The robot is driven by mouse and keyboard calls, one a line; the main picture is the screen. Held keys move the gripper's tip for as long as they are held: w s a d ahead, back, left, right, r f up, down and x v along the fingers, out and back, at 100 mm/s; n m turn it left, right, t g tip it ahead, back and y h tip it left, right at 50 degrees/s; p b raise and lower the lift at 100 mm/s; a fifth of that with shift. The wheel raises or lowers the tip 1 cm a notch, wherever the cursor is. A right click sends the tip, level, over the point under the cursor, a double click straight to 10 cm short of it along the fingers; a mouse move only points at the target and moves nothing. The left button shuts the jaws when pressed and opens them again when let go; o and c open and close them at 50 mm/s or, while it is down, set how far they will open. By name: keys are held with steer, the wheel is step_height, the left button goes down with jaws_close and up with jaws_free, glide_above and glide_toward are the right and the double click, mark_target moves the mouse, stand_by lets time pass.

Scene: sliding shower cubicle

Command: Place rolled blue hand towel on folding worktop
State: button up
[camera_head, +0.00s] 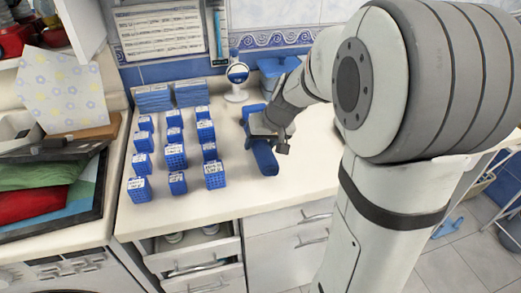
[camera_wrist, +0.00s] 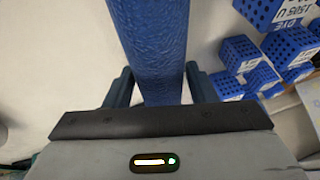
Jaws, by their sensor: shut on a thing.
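The rolled blue hand towel (camera_head: 263,160) is a long blue roll at the right side of the blue boxes in the head view. My gripper (camera_head: 264,124) is shut on it around its middle. In the wrist view the towel (camera_wrist: 150,40) runs up between the two fingers of my gripper (camera_wrist: 160,85), with its texture plain to see. A cream worktop (camera_head: 310,165) lies beneath the towel; I cannot tell whether the towel touches it or hangs just above. No hinge shows, so I cannot tell whether this is the folding worktop.
Several blue boxes with white labels (camera_head: 176,158) stand in rows left of the towel. A round mirror on a stand (camera_head: 237,75) and a blue container (camera_head: 278,68) stand behind. A partly open drawer (camera_head: 195,250) is below the front edge. The worktop right of the towel is clear.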

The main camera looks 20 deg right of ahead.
steer(key=shift+d+f, duration=0.1)
steer(key=shift+f, duration=1.4)
steer(key=shift+f+b, duration=0.1)
steer(key=shift+b, duration=0.2)
steer(key=shift+f, duration=0.15)
steer(key=o, duration=1)
